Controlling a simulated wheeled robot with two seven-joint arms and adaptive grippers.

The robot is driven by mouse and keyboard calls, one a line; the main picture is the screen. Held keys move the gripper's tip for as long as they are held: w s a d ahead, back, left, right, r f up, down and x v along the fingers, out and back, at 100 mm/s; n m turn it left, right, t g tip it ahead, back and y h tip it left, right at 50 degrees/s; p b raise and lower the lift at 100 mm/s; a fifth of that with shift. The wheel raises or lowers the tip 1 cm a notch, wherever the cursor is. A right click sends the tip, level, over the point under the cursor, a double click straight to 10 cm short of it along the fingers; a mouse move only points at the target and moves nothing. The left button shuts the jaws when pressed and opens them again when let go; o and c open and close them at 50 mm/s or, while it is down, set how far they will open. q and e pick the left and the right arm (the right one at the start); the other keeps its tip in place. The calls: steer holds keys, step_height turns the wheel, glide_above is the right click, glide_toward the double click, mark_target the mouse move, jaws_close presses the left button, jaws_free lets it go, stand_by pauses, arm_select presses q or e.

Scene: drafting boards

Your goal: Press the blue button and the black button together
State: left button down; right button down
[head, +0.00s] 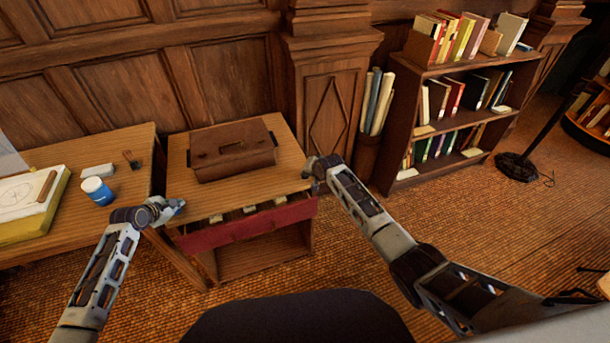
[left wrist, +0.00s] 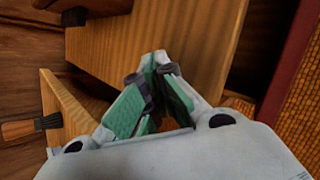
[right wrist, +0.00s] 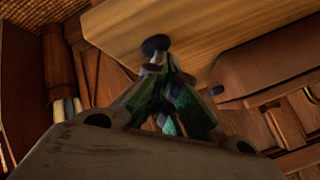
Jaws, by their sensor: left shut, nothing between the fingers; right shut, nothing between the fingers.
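A dark round button (right wrist: 155,45) shows on the wooden desk's surface in the right wrist view, just beyond my right fingertips; it is too dark to tell surely black from blue. My right gripper (right wrist: 163,62) is shut and empty, close to this button; whether it touches cannot be told. In the head view it is at the desk's right edge (head: 309,166). My left gripper (left wrist: 155,60) is shut and empty over the desk's left front side, also in the head view (head: 178,206). No second button can be made out; one may be hidden behind the left fingertips.
A brown leather bag (head: 230,150) lies on the desk (head: 190,195). A drawer with a red front (head: 250,226) stands open below, holding pale items. A side table (head: 135,150) at left carries a blue pot (head: 97,190). A bookcase (head: 405,115) stands right.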

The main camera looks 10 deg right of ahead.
arm_select(q)
steer(key=shift+f, duration=0.1)
arm_select(e)
steer(key=shift+r, duration=1)
steer(key=shift+r, duration=2.5)
